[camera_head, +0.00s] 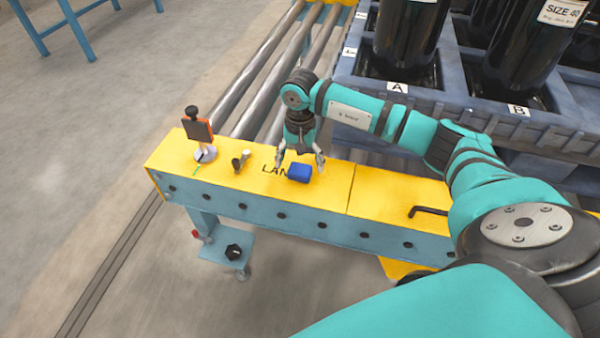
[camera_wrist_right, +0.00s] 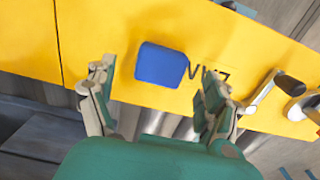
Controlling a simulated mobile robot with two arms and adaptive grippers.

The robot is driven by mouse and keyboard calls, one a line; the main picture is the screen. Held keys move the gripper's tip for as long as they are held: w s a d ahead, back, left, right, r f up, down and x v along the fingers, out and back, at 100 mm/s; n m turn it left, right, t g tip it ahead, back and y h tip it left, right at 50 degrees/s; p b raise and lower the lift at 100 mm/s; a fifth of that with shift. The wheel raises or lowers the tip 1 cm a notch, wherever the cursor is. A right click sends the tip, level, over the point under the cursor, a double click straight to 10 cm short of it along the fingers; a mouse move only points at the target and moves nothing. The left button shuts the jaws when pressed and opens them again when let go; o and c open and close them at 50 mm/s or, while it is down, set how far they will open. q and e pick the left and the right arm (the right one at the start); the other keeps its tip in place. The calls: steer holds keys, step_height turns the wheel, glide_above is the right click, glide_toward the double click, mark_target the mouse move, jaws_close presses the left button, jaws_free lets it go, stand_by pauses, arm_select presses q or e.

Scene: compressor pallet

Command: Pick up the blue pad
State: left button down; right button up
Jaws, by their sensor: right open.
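The blue pad (camera_head: 299,172) lies on the yellow top of the beam (camera_head: 380,185), beside black lettering. In the right wrist view the blue pad (camera_wrist_right: 161,65) sits just beyond and between the open fingers. My right gripper (camera_head: 301,164) is open above the beam, with its fingers on either side of the pad. It also shows in the right wrist view (camera_wrist_right: 158,92), and nothing is held in it. I cannot tell whether the fingertips touch the yellow surface. My left gripper is not in view.
An orange-framed device (camera_head: 198,131) on a round base and a small metal part (camera_head: 241,161) stand left of the pad. A black hex key (camera_head: 428,211) lies to the right. Behind are rollers (camera_head: 262,75) and a blue-grey pallet (camera_head: 460,112) with black cylinders.

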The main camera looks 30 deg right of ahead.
mark_target(300, 168)
step_height(300, 168, down, 3)
steer(key=shift+r, duration=0.1)
steer(key=shift+f, duration=0.2)
steer(key=c, duration=1.1)
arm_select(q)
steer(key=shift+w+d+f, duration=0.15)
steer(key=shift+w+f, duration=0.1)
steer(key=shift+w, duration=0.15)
arm_select(e)
steer(key=shift+o, duration=0.2)
steer(key=shift+r, duration=0.15)
